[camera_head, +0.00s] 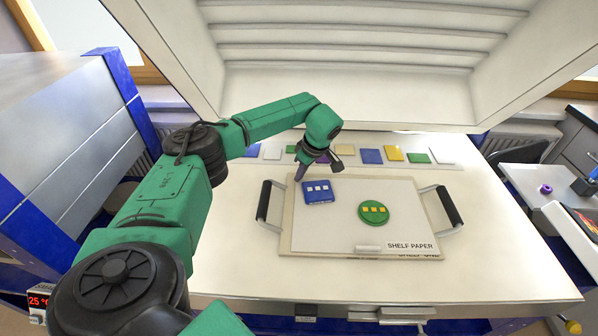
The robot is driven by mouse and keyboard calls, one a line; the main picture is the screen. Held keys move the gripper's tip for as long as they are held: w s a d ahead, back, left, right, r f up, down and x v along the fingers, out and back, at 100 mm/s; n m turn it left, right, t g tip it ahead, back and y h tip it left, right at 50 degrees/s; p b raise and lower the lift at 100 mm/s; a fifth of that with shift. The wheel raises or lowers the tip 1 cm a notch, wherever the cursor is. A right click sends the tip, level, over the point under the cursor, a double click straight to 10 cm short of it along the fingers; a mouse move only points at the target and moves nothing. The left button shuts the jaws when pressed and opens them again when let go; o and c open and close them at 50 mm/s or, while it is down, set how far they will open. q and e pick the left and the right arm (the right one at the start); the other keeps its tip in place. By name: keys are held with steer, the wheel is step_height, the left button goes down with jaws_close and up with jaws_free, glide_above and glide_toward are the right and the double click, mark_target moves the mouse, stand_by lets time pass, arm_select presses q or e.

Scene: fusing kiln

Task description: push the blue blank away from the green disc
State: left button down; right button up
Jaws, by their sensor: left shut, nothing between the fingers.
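The blue blank (317,197) is a rounded square with small pale tiles on top. It lies flat on the white shelf-paper board (340,228), left of its middle. The green disc (376,220), with yellow tiles on top, lies on the same board to the right and a little nearer. A clear gap separates the two. My left gripper (300,176) is shut and empty, its tip pointing down at the far left edge of the blue blank. I cannot tell whether it touches. My right gripper is not in view.
Dark handles stand at the board's left (264,200) and right (450,206). A small white bar (368,248) lies near its front edge. A row of coloured tiles, including a blue tile (371,156), lies behind the board. The raised kiln lid (350,95) hangs above the back.

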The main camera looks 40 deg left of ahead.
mark_target(318, 188)
arm_select(q)
steer(key=shift+d+r+p, duration=0.1)
steer(key=shift+d+p, duration=0.35)
steer(key=shift+d, duration=0.35)
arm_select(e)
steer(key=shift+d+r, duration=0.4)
arm_select(q)
steer(key=b+v, duration=0.2)
steer(key=v, duration=1.2)
steer(key=shift+d+r, duration=0.15)
steer(key=shift+r, duration=0.05)
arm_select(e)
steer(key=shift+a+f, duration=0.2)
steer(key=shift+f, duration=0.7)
